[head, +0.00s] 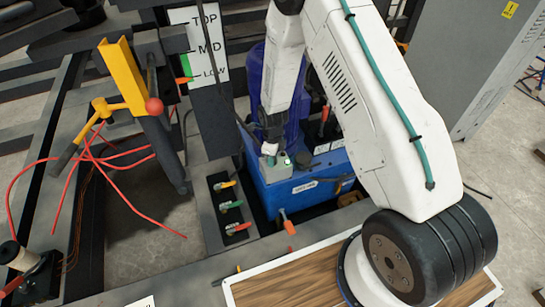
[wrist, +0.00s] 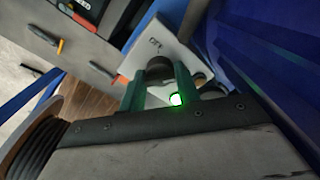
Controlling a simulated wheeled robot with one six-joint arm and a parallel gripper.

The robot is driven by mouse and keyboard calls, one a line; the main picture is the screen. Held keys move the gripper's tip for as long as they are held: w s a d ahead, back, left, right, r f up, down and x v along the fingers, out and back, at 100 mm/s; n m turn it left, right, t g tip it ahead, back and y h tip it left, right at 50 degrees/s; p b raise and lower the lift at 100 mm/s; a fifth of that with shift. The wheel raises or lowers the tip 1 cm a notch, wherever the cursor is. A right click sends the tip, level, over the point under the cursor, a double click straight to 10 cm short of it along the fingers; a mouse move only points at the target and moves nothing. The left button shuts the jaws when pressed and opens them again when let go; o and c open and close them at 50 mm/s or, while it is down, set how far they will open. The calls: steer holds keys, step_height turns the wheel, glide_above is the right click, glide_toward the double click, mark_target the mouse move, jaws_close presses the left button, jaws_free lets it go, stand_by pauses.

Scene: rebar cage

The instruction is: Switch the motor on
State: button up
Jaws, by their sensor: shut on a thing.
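The blue motor unit (head: 300,187) stands in the middle of the head view, with a tall dark blue cylinder (head: 254,75) behind it. A small pale switch box (head: 275,168) sits on its top and also shows in the wrist view (wrist: 165,45). My gripper (head: 270,150) is down at this box. In the wrist view its two green fingers (wrist: 160,88) are closed on a dark round knob (wrist: 159,66) on the box. A green light (wrist: 176,99) glows beside the fingers. The knob's lower part is hidden by the fingers.
Three small valves with yellow, green and red handles (head: 232,205) stand left of the blue unit. A yellow bracket (head: 122,72) and loose red cables (head: 95,160) are at the left. A TOP/MID/LOW board (head: 205,45) stands behind. A wooden-topped board (head: 290,285) lies in front.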

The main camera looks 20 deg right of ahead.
steer(key=shift+m, duration=0.7)
steer(key=o, duration=1)
step_height(320, 180, up, 8)
steer(key=shift+f, duration=0.1)
